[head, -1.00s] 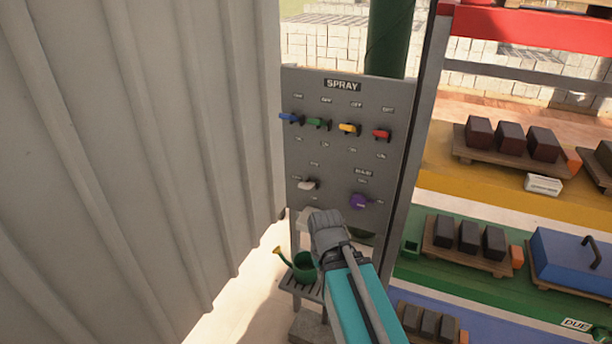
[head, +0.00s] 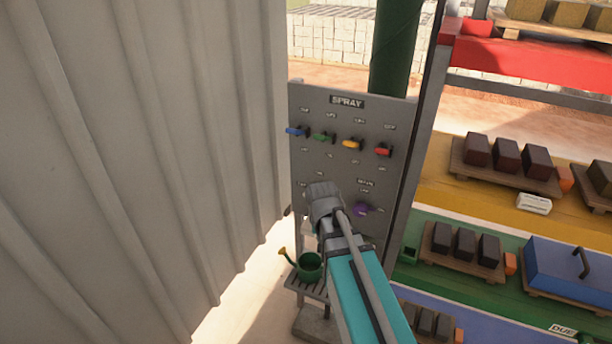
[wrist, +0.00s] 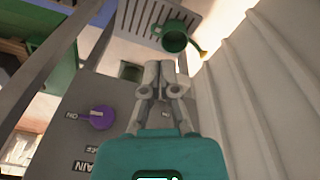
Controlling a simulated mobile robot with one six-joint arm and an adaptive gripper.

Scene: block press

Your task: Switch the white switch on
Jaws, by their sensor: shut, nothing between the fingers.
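The grey SPRAY panel (head: 340,108) stands between a corrugated wall and a shelf rack. The white switch is hidden in the head view behind my arm, at the panel's lower left. I cannot make it out in the wrist view either, where my gripper covers part of the panel (wrist: 85,142). My gripper (wrist: 167,72) is shut and empty, in front of the panel's lower part; whether it touches anything I cannot tell. The purple knob (head: 361,209) sits to the right of my arm in the head view and left of my gripper in the wrist view (wrist: 102,117).
Blue (head: 296,131), green (head: 322,137), yellow (head: 351,144) and red (head: 383,150) switches line the panel above. The corrugated wall (head: 150,150) is close on the left. A green watering can (head: 309,266) stands on a slatted stand below. Shelves with blocks fill the right.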

